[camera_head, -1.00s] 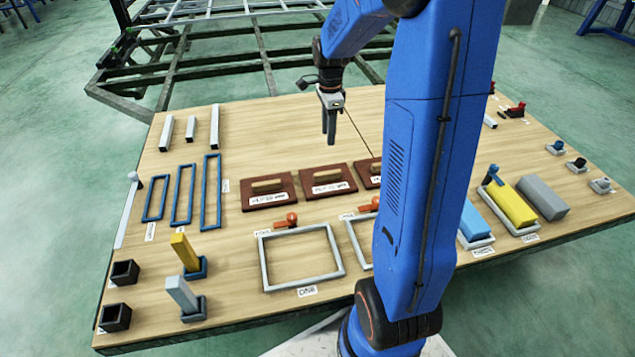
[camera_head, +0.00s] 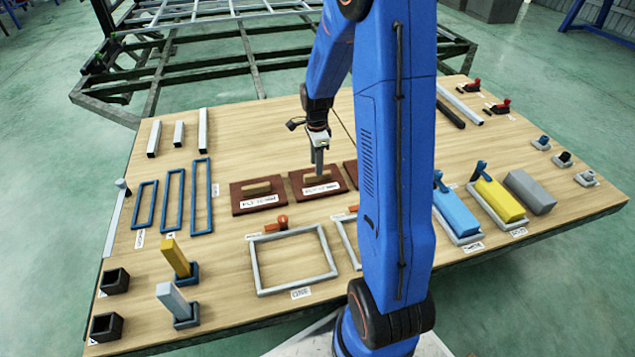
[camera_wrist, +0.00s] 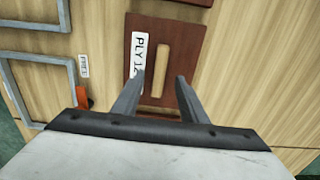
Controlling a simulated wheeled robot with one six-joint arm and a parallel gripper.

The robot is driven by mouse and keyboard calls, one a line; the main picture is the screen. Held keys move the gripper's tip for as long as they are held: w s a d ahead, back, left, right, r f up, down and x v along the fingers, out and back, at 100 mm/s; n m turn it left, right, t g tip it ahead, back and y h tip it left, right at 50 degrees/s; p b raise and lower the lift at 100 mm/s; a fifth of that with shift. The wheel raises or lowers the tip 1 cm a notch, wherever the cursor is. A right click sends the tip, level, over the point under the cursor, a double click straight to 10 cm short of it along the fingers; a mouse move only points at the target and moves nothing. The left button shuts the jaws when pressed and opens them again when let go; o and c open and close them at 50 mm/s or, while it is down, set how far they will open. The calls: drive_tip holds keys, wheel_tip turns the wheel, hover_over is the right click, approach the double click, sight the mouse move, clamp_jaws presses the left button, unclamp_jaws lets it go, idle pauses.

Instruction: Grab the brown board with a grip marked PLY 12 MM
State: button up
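A dark brown board (camera_head: 297,180) with a light wooden grip is the middle one of the row in the head view. In the wrist view the brown board (camera_wrist: 187,50) carries a white label (camera_wrist: 138,50) reading PLY 12, the rest hidden behind a finger. Its tan grip (camera_wrist: 161,68) runs upright in the picture, between the two fingertips. My gripper (camera_wrist: 160,78) is open and empty, with a finger on each side of the grip. In the head view my gripper (camera_head: 318,170) points down at this board; whether the fingers touch it I cannot tell.
A similar brown board (camera_head: 243,203) lies to the left, its label too blurred to read. Another (camera_head: 351,168) is partly hidden behind my arm. A grey frame (camera_head: 257,268) with an orange clamp (camera_head: 282,222) lies in front. Blue frames (camera_head: 172,197) lie at left.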

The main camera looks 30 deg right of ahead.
sight(318, 179)
wheel_tip(318, 179, down, 5)
drive_tip(key=shift+d, duration=0.15)
drive_tip(key=shift+s, duration=0.1)
clamp_jaws()
